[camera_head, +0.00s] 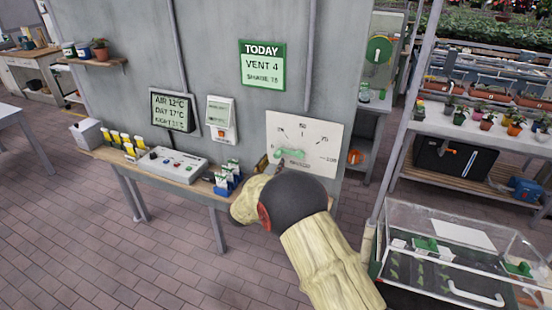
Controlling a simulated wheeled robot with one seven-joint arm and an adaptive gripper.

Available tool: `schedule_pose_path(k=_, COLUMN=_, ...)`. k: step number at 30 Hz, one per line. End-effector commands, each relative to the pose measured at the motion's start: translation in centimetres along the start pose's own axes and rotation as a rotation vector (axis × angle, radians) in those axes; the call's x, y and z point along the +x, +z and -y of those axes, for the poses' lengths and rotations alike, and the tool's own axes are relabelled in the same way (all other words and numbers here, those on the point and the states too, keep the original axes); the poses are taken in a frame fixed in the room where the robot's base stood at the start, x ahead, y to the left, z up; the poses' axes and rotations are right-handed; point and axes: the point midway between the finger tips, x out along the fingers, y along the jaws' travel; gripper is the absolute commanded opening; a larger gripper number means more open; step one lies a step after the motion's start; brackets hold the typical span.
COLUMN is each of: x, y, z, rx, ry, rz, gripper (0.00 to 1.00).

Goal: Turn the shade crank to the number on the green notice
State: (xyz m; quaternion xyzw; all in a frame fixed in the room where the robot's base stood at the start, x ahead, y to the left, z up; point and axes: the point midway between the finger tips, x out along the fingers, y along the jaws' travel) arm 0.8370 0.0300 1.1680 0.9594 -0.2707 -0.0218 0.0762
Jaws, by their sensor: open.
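The green notice (262,66) hangs on the grey wall and reads TODAY, VENT 4, and a SHADE number that looks like 75, though its last digit is small. The white shade dial panel (318,144) is on the wall below it, with 50 at the top and 100 at the right. The green crank (291,154) sits at the panel's lower middle, its arm lying roughly level. My gripper (280,166) is at the panel's lower left, close to the crank, open. My own arm mostly hides it, and contact with the crank cannot be told.
A narrow wooden bench (145,172) along the wall holds a control box (172,164) and small blue-and-white packs (228,178). A clear-lidded seedling case (448,250) stands at the lower right. Brick floor is open at the lower left.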

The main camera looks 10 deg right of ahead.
Motion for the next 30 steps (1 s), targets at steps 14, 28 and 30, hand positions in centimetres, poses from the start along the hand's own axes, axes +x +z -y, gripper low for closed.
schedule_pose_path(k=14, x=3.9, y=-0.1, z=0.0, rx=0.001, ry=-0.001, rz=-0.001, gripper=0.41)
schedule_pose_path(k=28, x=3.9, y=-0.1, z=0.0, rx=0.001, ry=-0.001, rz=0.0, gripper=0.24)
schedule_pose_path(k=30, x=3.9, y=-0.1, z=0.0, rx=0.001, ry=-0.001, rz=0.0, gripper=0.2)
